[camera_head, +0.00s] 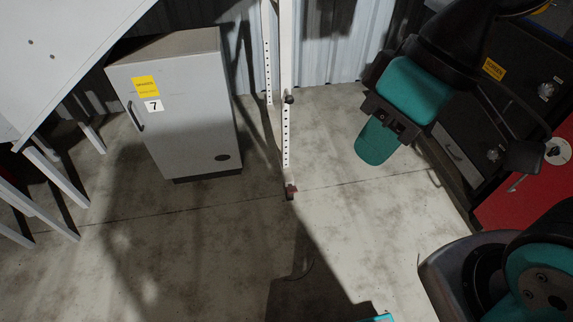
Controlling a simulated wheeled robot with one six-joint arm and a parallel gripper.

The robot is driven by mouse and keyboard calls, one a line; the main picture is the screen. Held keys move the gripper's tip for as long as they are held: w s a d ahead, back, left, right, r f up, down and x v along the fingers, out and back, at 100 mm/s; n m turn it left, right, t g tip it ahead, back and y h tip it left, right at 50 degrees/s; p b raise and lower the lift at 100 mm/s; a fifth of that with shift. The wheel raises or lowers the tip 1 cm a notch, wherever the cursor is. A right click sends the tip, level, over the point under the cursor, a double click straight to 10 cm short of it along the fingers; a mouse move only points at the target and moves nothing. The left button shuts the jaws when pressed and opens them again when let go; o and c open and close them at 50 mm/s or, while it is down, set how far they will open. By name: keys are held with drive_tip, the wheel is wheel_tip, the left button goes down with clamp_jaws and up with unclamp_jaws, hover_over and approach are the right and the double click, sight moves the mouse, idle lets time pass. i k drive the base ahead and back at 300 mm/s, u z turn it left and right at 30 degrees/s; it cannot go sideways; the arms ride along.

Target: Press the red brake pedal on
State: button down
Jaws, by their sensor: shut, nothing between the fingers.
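A small dark red piece (291,190) sits at the foot of the white perforated post, on the floor near the middle of the view. It looks like the red brake pedal, but it is too small to tell whether it is up or pressed. My gripper (370,150) hangs from the upper right, with a teal end below a dark bracket. It appears shut and empty. In the picture it is above and to the right of the red piece, clearly apart from it.
A grey cabinet (190,110) marked 7 stands left of the white post (286,110). A white table (60,60) is at the far left. Dark drawers (460,150) and a red unit (530,195) stand at the right. The concrete floor (200,255) in front is clear.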

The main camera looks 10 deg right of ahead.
sight(291, 189)
drive_tip(key=i, duration=0.9)
